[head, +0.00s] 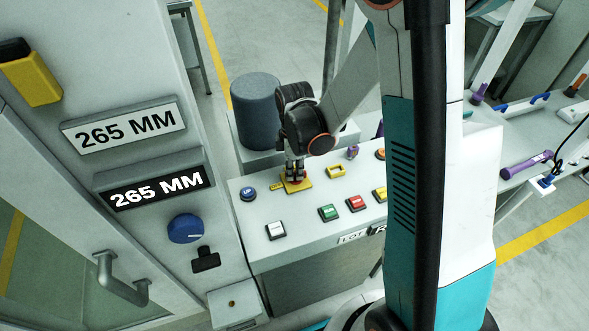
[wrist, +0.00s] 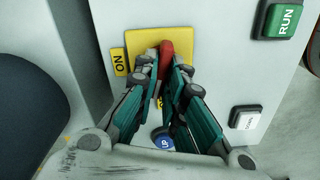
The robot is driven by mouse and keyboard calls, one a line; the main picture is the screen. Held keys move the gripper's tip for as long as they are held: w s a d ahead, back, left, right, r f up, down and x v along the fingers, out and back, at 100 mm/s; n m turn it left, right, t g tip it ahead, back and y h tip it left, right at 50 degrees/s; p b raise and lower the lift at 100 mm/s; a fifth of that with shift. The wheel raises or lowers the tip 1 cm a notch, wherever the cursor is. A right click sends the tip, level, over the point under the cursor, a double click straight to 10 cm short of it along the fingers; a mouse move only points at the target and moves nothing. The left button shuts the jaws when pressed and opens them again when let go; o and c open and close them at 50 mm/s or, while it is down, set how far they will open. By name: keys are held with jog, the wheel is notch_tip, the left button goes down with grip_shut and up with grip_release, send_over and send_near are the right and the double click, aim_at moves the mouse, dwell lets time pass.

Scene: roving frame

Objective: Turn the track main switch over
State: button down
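The track main switch is a red lever (wrist: 167,52) on a yellow plate (wrist: 143,39), with a yellow "ON" tag (wrist: 119,62) at the plate's left in the wrist view. The fingers hide the lower part of the lever and much of the plate. Another tag behind the fingers is mostly hidden.
A blue button (head: 248,194) sits just left of the plate. White (head: 275,231), green (head: 328,213) and red (head: 356,203) buttons stand nearer the console front. A dark cylinder (head: 256,110) stands behind, and a cabinet with a blue knob (head: 186,228) is at left.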

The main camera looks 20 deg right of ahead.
dwell(0.3)
jog(key=m+b, duration=0.2)
jog(key=m, duration=0.1)
jog(key=shift+w+f+m, duration=0.1)
jog(key=shift+m, duration=0.3)
jog(key=m+b, duration=0.1)
jog(key=m, duration=0.2)
jog(key=shift+d+m, duration=0.1)
jog(key=shift+m, duration=0.2)
jog(key=m+b, duration=0.1)
jog(key=m, duration=0.2)
jog(key=shift+m, duration=0.3)
jog(key=shift+d+m+b, duration=0.1)
jog(key=shift+m+b, duration=0.3)
jog(key=shift+m, duration=1.5)
jog(key=c, duration=1.7)
grip_release()
